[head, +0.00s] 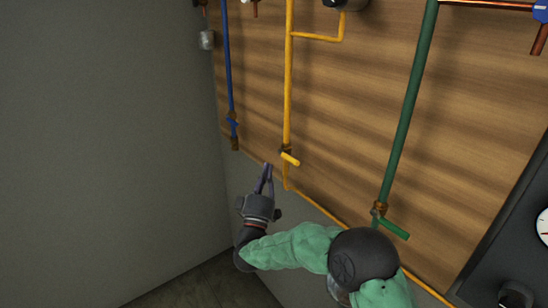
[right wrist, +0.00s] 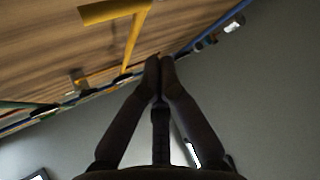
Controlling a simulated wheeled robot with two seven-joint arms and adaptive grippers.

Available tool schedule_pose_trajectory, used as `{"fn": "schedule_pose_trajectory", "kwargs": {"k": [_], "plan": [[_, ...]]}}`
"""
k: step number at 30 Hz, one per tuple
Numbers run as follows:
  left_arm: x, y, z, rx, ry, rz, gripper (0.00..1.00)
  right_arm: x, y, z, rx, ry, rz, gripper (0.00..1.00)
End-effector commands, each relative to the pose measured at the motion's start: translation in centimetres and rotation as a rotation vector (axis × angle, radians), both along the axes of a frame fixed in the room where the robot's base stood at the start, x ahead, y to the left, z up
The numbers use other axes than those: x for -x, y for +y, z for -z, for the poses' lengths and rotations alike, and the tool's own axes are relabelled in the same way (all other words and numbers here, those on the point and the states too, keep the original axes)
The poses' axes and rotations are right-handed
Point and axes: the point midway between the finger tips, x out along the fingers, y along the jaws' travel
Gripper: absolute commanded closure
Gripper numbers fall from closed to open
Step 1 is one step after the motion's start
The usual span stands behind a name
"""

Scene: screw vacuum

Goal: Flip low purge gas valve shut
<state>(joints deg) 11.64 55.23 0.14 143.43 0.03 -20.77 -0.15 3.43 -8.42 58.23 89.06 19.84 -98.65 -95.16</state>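A yellow valve handle (head: 290,159) sits low on the yellow pipe (head: 288,100) and sticks out to the right, across the pipe. No label shows which gas it carries. A wide yellow bar (right wrist: 112,12) at the top of the right wrist view looks like this handle. My right gripper (head: 266,172) is just left of and below the handle, apart from it. Its fingertips (right wrist: 160,62) are together with nothing visible between them. My left gripper is in neither view.
A green pipe (head: 406,110) with a green handle (head: 393,228) stands to the right. A dark gauge panel (head: 510,225) is at far right. The grey wall (head: 100,140) leaves free room at left.

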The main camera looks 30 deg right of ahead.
Motion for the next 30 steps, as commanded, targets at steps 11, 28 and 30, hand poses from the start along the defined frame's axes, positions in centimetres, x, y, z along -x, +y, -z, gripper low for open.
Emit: {"fn": "schedule_pose_trajectory", "kwargs": {"k": [11, 28, 30], "plan": [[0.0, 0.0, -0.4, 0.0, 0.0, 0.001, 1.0, 0.2, 1.5, 1.8, -0.001, -0.001, 0.002, 1.0], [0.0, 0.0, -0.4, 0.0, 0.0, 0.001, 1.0, -0.5, 1.9, 3.2, -0.025, 0.025, -0.042, 1.0], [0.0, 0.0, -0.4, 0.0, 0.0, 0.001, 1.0, -1.7, 2.5, 5.2, -0.071, 0.066, -0.11, 1.0]]}}
